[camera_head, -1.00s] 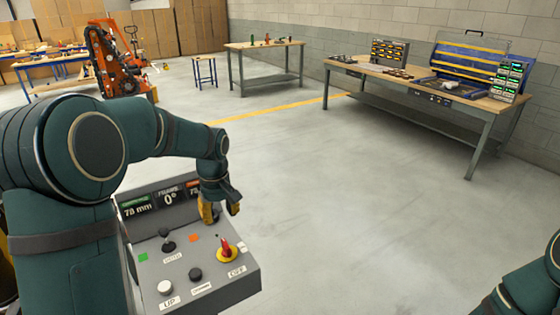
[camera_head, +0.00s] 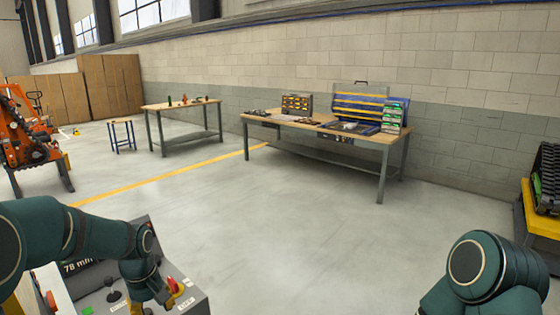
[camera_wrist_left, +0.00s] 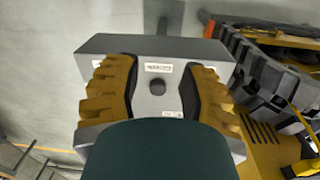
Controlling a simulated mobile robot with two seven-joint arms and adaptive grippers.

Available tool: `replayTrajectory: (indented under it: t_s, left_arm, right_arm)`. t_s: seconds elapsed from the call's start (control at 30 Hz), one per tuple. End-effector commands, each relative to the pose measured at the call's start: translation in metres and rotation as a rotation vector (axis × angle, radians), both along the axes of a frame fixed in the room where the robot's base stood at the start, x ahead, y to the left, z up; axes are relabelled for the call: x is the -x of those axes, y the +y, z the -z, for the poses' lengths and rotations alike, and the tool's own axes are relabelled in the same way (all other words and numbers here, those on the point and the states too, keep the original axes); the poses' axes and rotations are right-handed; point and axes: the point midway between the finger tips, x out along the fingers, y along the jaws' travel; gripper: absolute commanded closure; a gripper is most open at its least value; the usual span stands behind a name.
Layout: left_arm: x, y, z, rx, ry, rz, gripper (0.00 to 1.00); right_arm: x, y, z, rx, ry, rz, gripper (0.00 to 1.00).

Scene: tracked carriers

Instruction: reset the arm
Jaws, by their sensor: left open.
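My left arm reaches in from the left in the head view, and its gripper (camera_head: 148,306) hangs low over the grey control console (camera_head: 193,302), partly cut by the lower edge. In the left wrist view the gripper (camera_wrist_left: 158,80) has its two yellow fingers spread apart with nothing between them. A red switch (camera_head: 173,285) stands on the console right of my gripper. My right arm shows at the lower right; its gripper is out of view.
A workbench (camera_head: 290,122) with cases and tools stands by the wall, with a smaller table (camera_head: 180,104) to its left. An orange machine (camera_head: 22,135) is at the left. A tracked yellow carrier (camera_head: 540,228) is at the right edge. The middle floor is clear.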

Motion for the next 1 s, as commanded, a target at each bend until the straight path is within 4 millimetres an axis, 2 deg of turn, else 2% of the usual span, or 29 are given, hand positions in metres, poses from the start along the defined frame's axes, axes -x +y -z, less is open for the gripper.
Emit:
replayTrajectory:
  t_s: [0.03, 0.17, 0.27, 0.3, 0.4, 0.5, 0.6, 0.7, 0.8, 1.0]
  left_arm:
    - [0.004, -0.012, 0.024, 0.016, 0.0, 0.045, 0.59]
    - [0.017, -0.049, 0.082, 0.067, -0.031, 0.171, 0.59]
    - [0.038, -0.081, 0.129, 0.114, -0.062, 0.274, 0.59]
    - [0.05, -0.095, 0.147, 0.133, -0.075, 0.316, 0.59]
    - [0.083, -0.128, 0.184, 0.178, -0.118, 0.408, 0.59]
    - [0.117, -0.155, 0.209, 0.21, -0.159, 0.482, 0.59]
    - [0.144, -0.174, 0.222, 0.229, -0.194, 0.535, 0.59]
    - [0.161, -0.184, 0.227, 0.236, -0.22, 0.566, 0.59]
    - [0.17, -0.189, 0.229, 0.238, -0.235, 0.582, 0.59]
    - [0.171, -0.19, 0.229, 0.238, -0.241, 0.587, 0.59]
  right_arm:
    - [-0.001, 0.0, 0.0, 0.0, -0.001, 0.0, 0.53]
    - [-0.001, 0.0, 0.001, 0.0, -0.002, 0.001, 0.53]
    - [-0.001, 0.0, 0.001, 0.0, -0.001, 0.0, 0.53]
    - [-0.001, 0.0, 0.001, 0.0, -0.001, 0.0, 0.53]
    - [-0.001, 0.0, 0.001, 0.0, -0.001, 0.0, 0.53]
    - [-0.001, 0.0, 0.001, 0.0, -0.001, 0.0, 0.53]
    - [-0.001, 0.0, 0.001, 0.0, -0.001, 0.0, 0.53]
    - [-0.001, 0.0, 0.001, 0.0, -0.001, 0.0, 0.53]
    - [-0.001, 0.0, 0.001, 0.0, -0.001, 0.0, 0.53]
    - [-0.001, 0.0, 0.001, 0.0, -0.001, 0.0, 0.53]
